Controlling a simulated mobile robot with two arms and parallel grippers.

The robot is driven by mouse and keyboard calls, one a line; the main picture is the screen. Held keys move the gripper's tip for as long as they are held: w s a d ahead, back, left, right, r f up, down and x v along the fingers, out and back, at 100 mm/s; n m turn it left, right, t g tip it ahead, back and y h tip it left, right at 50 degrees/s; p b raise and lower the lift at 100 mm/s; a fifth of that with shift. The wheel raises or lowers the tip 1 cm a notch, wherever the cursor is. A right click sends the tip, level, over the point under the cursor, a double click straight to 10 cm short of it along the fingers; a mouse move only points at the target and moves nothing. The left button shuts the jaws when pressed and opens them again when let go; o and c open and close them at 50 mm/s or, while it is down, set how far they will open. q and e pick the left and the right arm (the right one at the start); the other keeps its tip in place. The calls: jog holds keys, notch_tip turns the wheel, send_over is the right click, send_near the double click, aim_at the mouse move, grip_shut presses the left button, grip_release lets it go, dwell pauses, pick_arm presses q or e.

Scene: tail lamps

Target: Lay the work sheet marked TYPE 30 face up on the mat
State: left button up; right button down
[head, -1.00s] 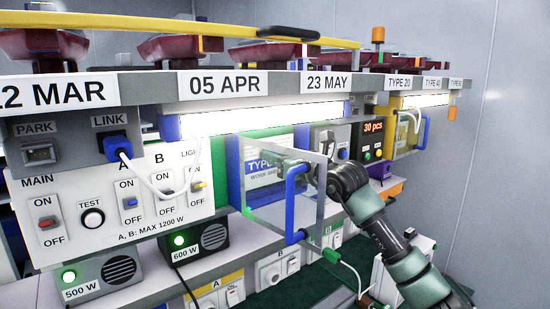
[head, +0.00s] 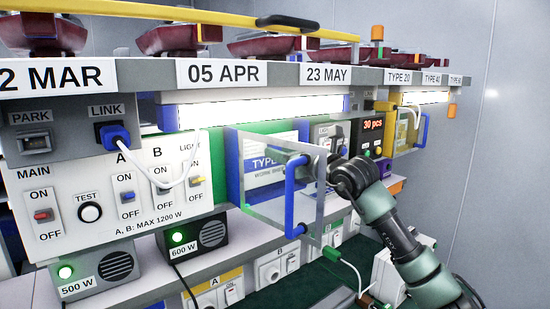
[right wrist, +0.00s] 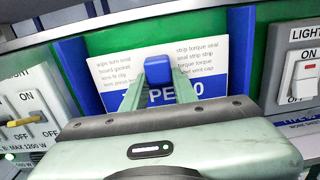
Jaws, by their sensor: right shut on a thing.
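A work sheet (head: 262,172) with a blue band reading TYPE stands in a blue holder behind a clear door (head: 262,212). Its number is hidden in the head view. In the right wrist view, the sheet (right wrist: 215,92) shows TYPE and a final 0, with the digit between covered. The door stands out from the holder. My right gripper (head: 297,162) is shut on the door's blue handle (head: 291,200), near its top. The handle (right wrist: 159,68) also shows between the fingers in the right wrist view. My left gripper is out of view. A dark green surface (head: 290,297) lies below; I cannot tell whether it is the mat.
A switch panel (head: 100,195) and two power boxes (head: 200,238) are left of the door. A green-ended cable (head: 335,256) hangs below it.

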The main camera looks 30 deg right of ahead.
jog(key=s+d+b, duration=0.1)
jog(key=s+b, duration=1.4)
jog(key=s, duration=0.4)
jog(key=shift+s+d, duration=0.25)
jog(key=shift+s, duration=0.1)
